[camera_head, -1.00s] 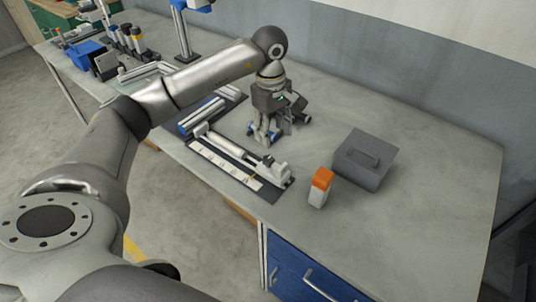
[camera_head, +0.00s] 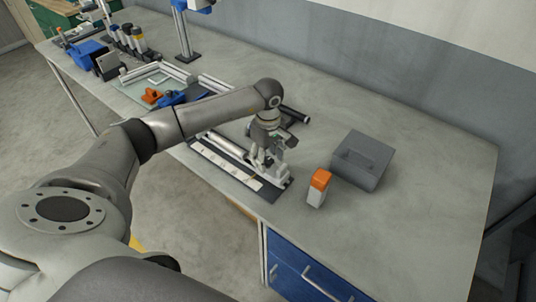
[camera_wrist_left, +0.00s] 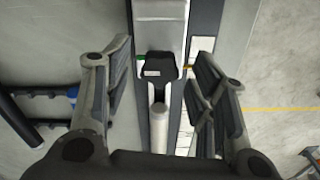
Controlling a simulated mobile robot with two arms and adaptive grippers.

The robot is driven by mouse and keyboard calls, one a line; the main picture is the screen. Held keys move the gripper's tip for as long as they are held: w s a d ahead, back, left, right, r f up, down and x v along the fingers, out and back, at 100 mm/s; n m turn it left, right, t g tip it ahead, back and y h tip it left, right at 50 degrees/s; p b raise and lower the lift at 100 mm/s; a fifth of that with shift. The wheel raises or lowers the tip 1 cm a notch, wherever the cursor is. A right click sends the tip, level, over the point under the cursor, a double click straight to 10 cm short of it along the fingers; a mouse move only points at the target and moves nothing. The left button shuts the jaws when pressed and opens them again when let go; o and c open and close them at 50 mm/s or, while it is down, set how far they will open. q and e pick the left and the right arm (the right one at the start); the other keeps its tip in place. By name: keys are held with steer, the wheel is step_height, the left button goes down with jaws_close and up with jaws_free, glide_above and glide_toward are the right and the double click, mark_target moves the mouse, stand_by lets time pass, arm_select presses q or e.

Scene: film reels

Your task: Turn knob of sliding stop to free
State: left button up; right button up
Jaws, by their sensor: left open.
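The sliding stop assembly is a long dark base with a white scale strip (camera_head: 226,164) and a light rod (camera_head: 224,145) along it. A black knob (camera_wrist_left: 160,66) with a small pale label sits at the end of the light rod (camera_wrist_left: 158,128) in the left wrist view, in front of a white block (camera_wrist_left: 160,20). My left gripper (camera_head: 268,168) is over the near right end of the assembly. In the left wrist view its fingers (camera_wrist_left: 161,58) are open on either side of the knob, apart from it. In the head view the gripper hides the knob.
A dark-handled tool (camera_head: 295,113) lies behind the gripper. Other fixtures and a blue bin (camera_head: 88,54) are at the far left. The right bench top is clear.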

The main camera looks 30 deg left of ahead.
arm_select(q)
steer(key=c, duration=1)
